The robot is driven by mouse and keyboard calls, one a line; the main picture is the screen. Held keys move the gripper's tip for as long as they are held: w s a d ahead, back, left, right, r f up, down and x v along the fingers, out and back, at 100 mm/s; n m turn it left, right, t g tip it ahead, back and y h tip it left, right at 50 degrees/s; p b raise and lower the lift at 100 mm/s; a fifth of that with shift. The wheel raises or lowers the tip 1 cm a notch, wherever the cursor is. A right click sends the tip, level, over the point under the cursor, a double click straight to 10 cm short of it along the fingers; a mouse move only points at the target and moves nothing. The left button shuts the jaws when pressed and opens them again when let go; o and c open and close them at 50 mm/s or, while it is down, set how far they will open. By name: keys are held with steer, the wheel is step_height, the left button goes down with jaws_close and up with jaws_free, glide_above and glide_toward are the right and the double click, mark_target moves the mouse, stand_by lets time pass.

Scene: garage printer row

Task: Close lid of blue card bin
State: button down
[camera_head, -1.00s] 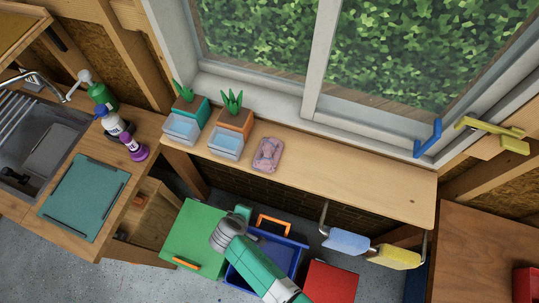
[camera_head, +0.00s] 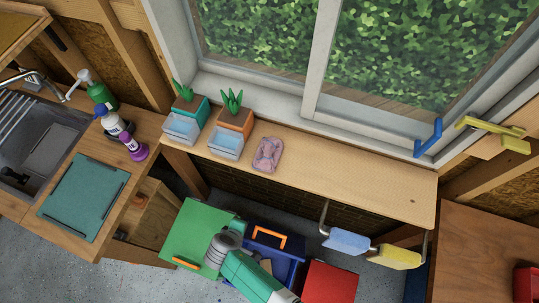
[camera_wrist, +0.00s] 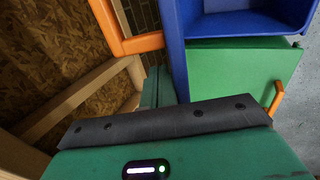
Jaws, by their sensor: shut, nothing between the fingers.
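The blue card bin (camera_head: 287,273) stands on the floor under the shelf. Its blue lid (camera_head: 291,246) is open, raised at the back, with an orange handle (camera_head: 269,236). In the wrist view the bin's open inside (camera_wrist: 250,22) is at the top, and the orange handle (camera_wrist: 142,43) is to the left of the blue lid edge (camera_wrist: 172,40). My gripper (camera_head: 238,226) is shut and empty, at the left of the lid. Its tips (camera_wrist: 157,84) show close beside the lid edge; I cannot tell whether they touch.
A green bin lid (camera_head: 193,231) is shut on the left, with an orange handle (camera_head: 186,264). A red bin (camera_head: 330,282) is on the right. The wooden shelf (camera_head: 340,185) hangs above, and blue and yellow padded pieces (camera_head: 348,242) hang at its right end.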

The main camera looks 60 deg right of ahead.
steer(key=shift+s+a+f+b, duration=0.2)
steer(key=shift+a+f, duration=0.15)
steer(key=shift+a, duration=0.3)
steer(key=shift+s+a+f+b, duration=0.1)
steer(key=shift+a+f+b, duration=0.1)
steer(key=shift+a+f, duration=0.3)
steer(key=shift+s+a+f+b, duration=0.1)
steer(key=shift+a+f+b, duration=0.15)
steer(key=shift+a, duration=0.5)
